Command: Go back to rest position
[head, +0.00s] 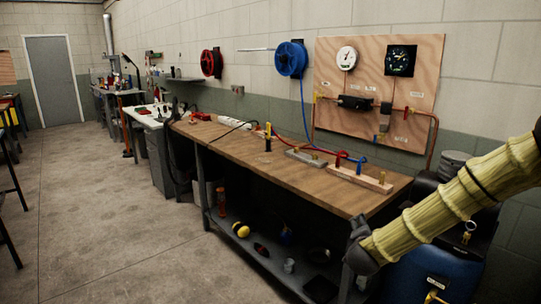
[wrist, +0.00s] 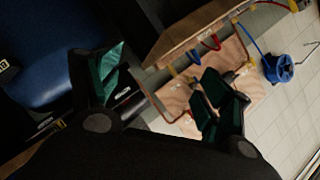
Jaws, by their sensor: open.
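My gripper (wrist: 160,82) is open in the wrist view, its two dark fingers with green pads spread wide. Nothing is held between them. Behind the gap show the plywood gauge board and the bench, tilted in the picture. In the head view my arm in its yellowish sleeve crosses the right side, in front of the bench's near end. I cannot make out the gripper's fingers in the head view.
The wooden workbench (head: 258,158) runs along the wall, with blocks, hoses and tools on it. The gauge board (head: 336,72) and blue hose reel (head: 291,59) hang above. A blue drum (head: 420,275) stands near my arm. The concrete floor (head: 95,220) at left is clear.

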